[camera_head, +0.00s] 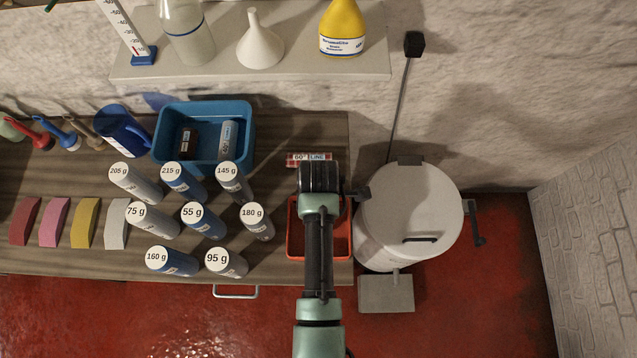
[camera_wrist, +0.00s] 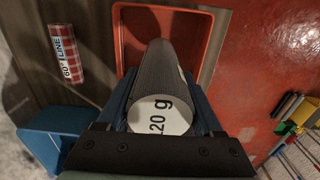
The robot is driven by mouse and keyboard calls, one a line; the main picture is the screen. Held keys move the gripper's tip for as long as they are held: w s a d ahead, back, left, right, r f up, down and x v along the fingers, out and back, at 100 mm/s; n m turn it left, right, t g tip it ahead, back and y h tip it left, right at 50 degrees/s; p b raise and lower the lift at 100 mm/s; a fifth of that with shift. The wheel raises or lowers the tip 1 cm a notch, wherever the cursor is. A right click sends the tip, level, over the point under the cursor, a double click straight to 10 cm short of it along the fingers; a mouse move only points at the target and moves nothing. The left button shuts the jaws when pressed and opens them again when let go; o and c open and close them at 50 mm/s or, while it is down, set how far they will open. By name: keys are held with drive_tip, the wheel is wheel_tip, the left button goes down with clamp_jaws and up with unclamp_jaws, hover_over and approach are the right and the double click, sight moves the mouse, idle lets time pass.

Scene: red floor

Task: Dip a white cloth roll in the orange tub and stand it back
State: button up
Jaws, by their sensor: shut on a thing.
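My gripper (camera_head: 320,182) is above the orange tub (camera_head: 291,228) at the right end of the table. In the wrist view my gripper (camera_wrist: 160,88) is shut on a roll (camera_wrist: 158,70) with a white round end, its label partly cut off, reading about "20 g". The roll's side looks grey in shadow. Its far end points into the orange tub (camera_wrist: 206,40); I cannot tell whether it touches the inside. In the head view my arm hides the held roll. Several labelled rolls stand left of the tub, including pale ones marked 75 g (camera_head: 155,222) and 95 g (camera_head: 228,264).
A blue bin (camera_head: 248,125) with small containers stands behind the rolls. A white lidded drum (camera_head: 410,212) stands right of the table. Coloured blocks (camera_head: 55,220) lie at left. A shelf (camera_head: 225,70) holds bottles and a funnel.

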drive_tip(key=shift+r+p, duration=1.3)
drive_tip(key=shift+r, duration=2.3)
